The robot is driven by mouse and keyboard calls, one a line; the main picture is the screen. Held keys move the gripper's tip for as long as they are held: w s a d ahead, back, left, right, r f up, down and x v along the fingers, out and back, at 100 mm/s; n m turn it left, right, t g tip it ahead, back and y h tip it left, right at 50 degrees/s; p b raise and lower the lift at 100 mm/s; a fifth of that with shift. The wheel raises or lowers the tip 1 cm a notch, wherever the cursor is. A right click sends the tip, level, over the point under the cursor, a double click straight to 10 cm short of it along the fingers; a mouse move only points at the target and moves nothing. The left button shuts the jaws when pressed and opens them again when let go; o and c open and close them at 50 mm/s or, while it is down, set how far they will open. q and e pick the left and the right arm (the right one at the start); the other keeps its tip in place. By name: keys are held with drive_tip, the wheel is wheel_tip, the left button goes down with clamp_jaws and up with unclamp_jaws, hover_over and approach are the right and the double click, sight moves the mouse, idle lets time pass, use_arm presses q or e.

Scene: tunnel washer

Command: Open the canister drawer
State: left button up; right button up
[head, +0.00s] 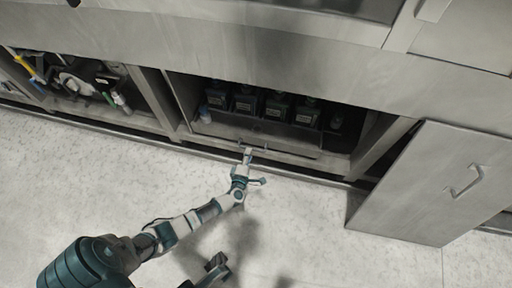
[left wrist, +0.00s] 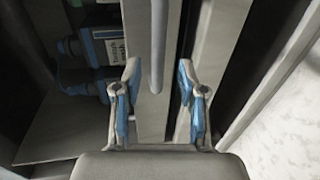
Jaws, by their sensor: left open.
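The canister drawer (head: 270,142) sits low in the open middle bay of the cabinet, with several dark canisters (head: 245,103) standing in it. Its bar handle (head: 268,150) runs along the front. My left gripper (head: 247,155) reaches the handle near its left part. In the left wrist view the handle bar (left wrist: 157,45) passes between the open fingers of the gripper (left wrist: 157,75), apart from both fingertips, as far as I can tell. A dark shape at the bottom of the head view may be my right gripper (head: 215,268); its fingers are unclear.
A grey cabinet door (head: 430,185) with a handle stands open on the right. A left bay (head: 95,85) holds tools and bottles. A rail (head: 150,138) runs along the cabinet base. The pale floor (head: 80,190) in front is clear.

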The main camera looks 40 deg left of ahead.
use_arm(q)
drive_tip(key=b+x, duration=0.1)
drive_tip(key=x, duration=0.2)
drive_tip(key=shift+w+a+f, duration=0.1)
drive_tip(key=shift+w+f, duration=0.15)
drive_tip(key=shift+w, duration=0.05)
drive_tip(key=shift+w+a, duration=0.35)
drive_tip(key=shift+a, duration=0.15)
drive_tip(key=shift+d+r, duration=0.15)
drive_tip(key=shift+d, duration=0.15)
clamp_jaws()
